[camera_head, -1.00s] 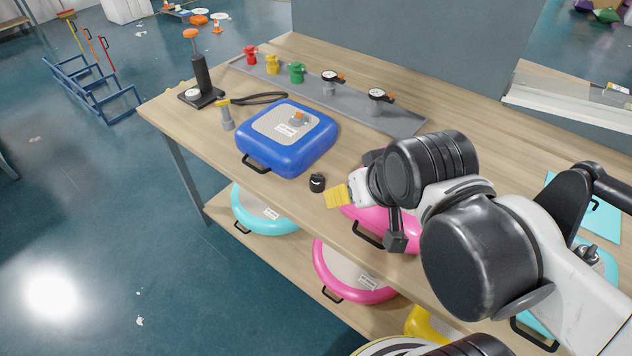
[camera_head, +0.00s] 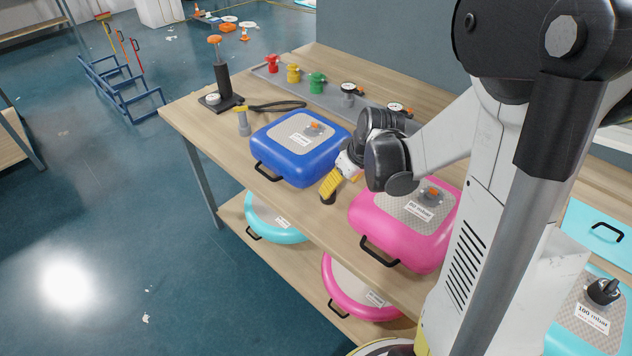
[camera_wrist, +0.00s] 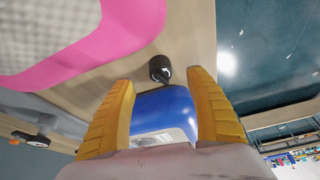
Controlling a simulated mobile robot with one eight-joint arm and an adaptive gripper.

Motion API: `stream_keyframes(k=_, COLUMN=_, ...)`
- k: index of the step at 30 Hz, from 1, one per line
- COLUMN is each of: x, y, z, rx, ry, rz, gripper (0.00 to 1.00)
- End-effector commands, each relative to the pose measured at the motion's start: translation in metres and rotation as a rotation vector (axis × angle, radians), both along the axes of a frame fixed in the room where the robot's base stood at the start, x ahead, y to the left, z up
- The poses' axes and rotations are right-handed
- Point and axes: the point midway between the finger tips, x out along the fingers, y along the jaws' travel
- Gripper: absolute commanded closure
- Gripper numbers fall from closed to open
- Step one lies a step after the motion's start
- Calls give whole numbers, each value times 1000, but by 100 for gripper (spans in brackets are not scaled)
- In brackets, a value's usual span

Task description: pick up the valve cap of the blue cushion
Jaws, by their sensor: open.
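The black valve cap (camera_head: 327,200) stands on the wooden table between the blue cushion (camera_head: 268,150) and the pink cushion. The gripper's fingers hide its upper part in the head view. My gripper (camera_head: 329,187) is open, with yellow fingers pointing down and tilted over the cap. In the wrist view the cap (camera_wrist: 160,69) shows in the gap between the fingertips, apart from both fingers. The blue cushion (camera_wrist: 165,105) also shows there, lower between the fingers. In the head view an orange-topped fitting sits on the blue cushion's grey panel.
The pink cushion (camera_head: 375,225) lies close to the right of the cap. The table's (camera_head: 312,217) front edge is near the cap. A pump (camera_head: 222,85) and a grey rail with coloured valves (camera_head: 316,82) stand behind. More cushions lie on the lower shelf.

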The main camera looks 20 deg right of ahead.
Motion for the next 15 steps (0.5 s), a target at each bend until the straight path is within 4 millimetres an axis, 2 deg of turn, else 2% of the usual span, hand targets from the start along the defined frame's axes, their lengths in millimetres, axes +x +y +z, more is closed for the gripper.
stream_keyframes(k=1, x=4, y=1, z=-13, rx=0, ry=0, rz=1, gripper=35)
stream_keyframes(k=4, x=11, y=3, z=-28, rx=0, ry=0, rz=1, gripper=35)
stream_keyframes(k=15, x=29, y=6, z=-55, rx=0, ry=-1, rz=0, gripper=35)
